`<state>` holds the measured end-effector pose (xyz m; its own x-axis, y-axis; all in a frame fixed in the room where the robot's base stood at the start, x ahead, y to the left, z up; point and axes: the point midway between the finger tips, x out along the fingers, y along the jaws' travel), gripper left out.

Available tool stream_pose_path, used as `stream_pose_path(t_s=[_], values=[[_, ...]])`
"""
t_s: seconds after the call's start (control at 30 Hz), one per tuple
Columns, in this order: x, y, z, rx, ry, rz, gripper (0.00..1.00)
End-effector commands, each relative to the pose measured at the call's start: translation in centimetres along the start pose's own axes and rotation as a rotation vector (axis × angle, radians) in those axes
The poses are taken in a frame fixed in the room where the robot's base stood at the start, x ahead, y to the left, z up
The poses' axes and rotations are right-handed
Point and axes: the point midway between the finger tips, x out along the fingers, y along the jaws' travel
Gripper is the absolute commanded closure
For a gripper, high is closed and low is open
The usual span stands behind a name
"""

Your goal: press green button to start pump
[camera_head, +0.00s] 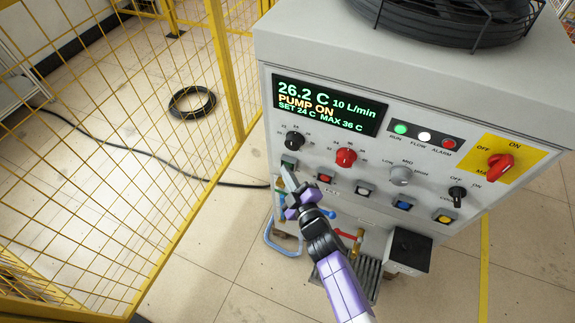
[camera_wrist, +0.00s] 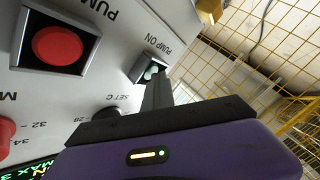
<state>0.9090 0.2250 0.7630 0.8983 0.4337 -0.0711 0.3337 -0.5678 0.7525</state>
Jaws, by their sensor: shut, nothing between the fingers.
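The green button (camera_wrist: 152,71), labelled PUMP ON, sits in a square dark bezel on the panel in the wrist view. In the head view the green button (camera_head: 289,163) is at the panel's left, below a black knob. My gripper (camera_head: 290,176) is shut and empty, with its tip at or very close to the button. In the wrist view the fingers (camera_wrist: 157,92) partly cover the button, so I cannot tell whether they touch it. The display (camera_head: 327,103) reads PUMP ON, 26.2 C and 10 L/min.
A red button (camera_head: 325,178) is beside the green one. Pipes and valves (camera_head: 350,238) lie below the panel. A yellow mesh fence (camera_head: 110,130) stands to the left.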

Motion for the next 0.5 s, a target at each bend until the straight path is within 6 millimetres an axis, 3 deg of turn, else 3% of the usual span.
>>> stream_pose_path(t_s=[0.5], values=[[-1.2, -0.8, -0.8, 0.001, 0.0, 0.001, 1.0]])
